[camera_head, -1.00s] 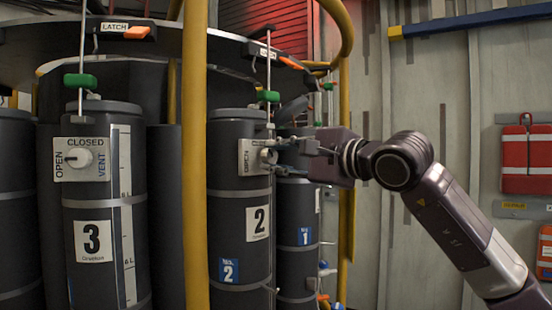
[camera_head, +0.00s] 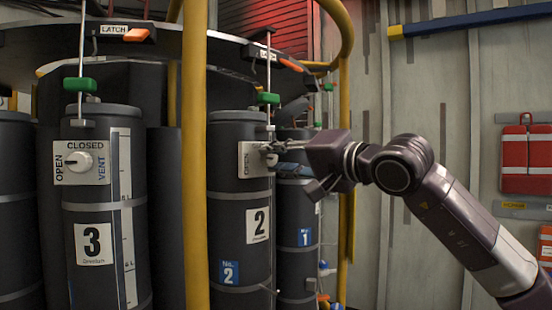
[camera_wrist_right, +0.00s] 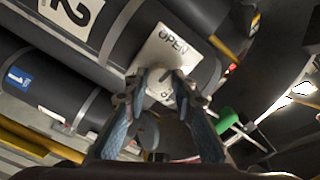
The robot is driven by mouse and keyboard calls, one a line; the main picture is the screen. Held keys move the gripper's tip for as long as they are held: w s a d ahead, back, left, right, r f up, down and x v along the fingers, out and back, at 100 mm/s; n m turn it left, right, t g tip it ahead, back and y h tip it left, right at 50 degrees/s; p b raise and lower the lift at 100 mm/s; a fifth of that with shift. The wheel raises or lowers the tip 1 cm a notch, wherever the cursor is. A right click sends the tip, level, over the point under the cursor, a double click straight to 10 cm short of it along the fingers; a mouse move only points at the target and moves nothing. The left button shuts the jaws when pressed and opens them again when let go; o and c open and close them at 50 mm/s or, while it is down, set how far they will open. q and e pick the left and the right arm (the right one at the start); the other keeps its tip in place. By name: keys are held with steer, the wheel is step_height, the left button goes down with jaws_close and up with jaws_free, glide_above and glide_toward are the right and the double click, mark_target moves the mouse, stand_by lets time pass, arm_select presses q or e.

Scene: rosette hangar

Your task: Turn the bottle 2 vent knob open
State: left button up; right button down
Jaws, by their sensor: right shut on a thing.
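Bottle 2 (camera_head: 225,180) is a dark grey upright cylinder with a white "2" label. Its pale vent plate (camera_head: 250,161) faces right and also shows in the wrist view (camera_wrist_right: 172,45), with the word OPEN readable. My right gripper (camera_head: 272,154) reaches in from the right at this plate. In the wrist view its two blue-grey fingers (camera_wrist_right: 165,86) close around the bottle 2 vent knob (camera_wrist_right: 163,77). The fingertips cover most of the knob, so its exact pointing is hard to read. My left gripper is in neither view.
A yellow post (camera_head: 194,180) stands just left of bottle 2, and another yellow rail (camera_head: 345,215) stands to its right behind my arm. Bottle 3 (camera_head: 95,200) is at the left, with its own vent knob (camera_head: 79,161). Bottle 1 (camera_head: 296,215) is behind bottle 2. A green-handled latch rod (camera_head: 268,98) hangs above bottle 2.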

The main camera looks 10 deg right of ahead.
steer(key=shift+a+f+n, duration=0.15)
steer(key=shift+f+n, duration=0.3)
steer(key=shift+n, duration=0.15)
steer(key=c, duration=2)
jaws_free()
steer(key=o, duration=0.4)
steer(key=shift+s+r, duration=0.1)
steer(key=shift+r, duration=0.2)
steer(key=v, duration=1.2)
